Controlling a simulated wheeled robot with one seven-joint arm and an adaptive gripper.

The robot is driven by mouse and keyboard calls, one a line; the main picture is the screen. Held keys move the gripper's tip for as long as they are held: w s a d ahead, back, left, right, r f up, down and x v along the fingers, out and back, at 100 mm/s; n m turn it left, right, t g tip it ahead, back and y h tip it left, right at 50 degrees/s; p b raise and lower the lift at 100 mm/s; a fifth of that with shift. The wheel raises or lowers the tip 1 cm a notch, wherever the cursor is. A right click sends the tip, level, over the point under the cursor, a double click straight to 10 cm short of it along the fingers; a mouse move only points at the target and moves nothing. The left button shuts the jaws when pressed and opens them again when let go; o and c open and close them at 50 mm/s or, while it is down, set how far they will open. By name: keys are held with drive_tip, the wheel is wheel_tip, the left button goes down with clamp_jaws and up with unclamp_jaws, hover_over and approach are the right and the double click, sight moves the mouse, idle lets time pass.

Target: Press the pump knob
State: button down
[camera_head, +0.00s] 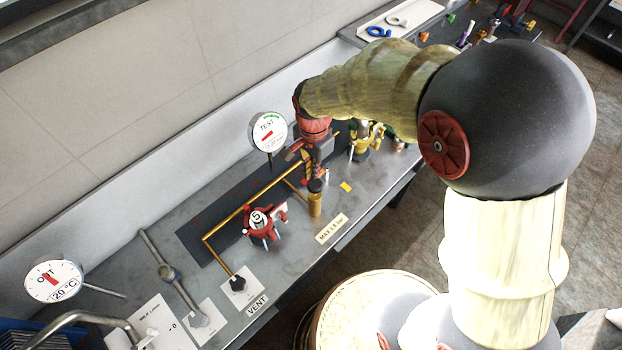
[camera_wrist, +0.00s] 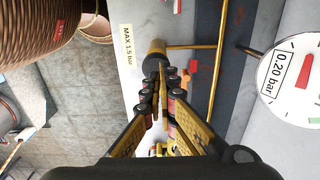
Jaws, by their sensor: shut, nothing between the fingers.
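A short brass cylinder (camera_head: 315,204) with a dark round top stands on the bench beside the brass pipe; I take this top to be the pump knob (camera_head: 315,186). In the wrist view the dark knob (camera_wrist: 155,52) shows just beyond my fingertips. My gripper (camera_head: 312,170) points down above it, and its fingers are together with nothing between them. In the wrist view the closed fingertips (camera_wrist: 162,72) overlap the knob's near edge. I cannot tell whether they touch it.
A TEST gauge (camera_head: 268,132) stands behind the pipe; in the wrist view its dial (camera_wrist: 296,80) reads 0.20 bar. A red clamp-like part numbered 5 (camera_head: 262,222) sits to the left. A MAX 1.5 bar label (camera_head: 331,228) lies near the front edge. Brass fittings (camera_head: 362,140) stand to the right.

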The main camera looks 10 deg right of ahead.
sight(314, 183)
wheel_tip(314, 183, up, 7)
drive_tip(key=shift+d, duration=0.15)
drive_tip(key=shift+r, duration=0.1)
idle(1.6)
drive_tip(key=s+d+r+n+t+b, duration=0.1)
drive_tip(key=s+d+n+t+b, duration=0.1)
drive_tip(key=s+d+n+b, duration=0.3)
drive_tip(key=s+d+n+t+b, duration=0.3)
drive_tip(key=s+d+n+b, duration=0.2)
drive_tip(key=s+b, duration=0.3)
drive_tip(key=s+n, duration=0.1)
drive_tip(key=s, duration=0.2)
drive_tip(key=shift+r+t, duration=0.3)
drive_tip(key=shift+r, duration=0.1)
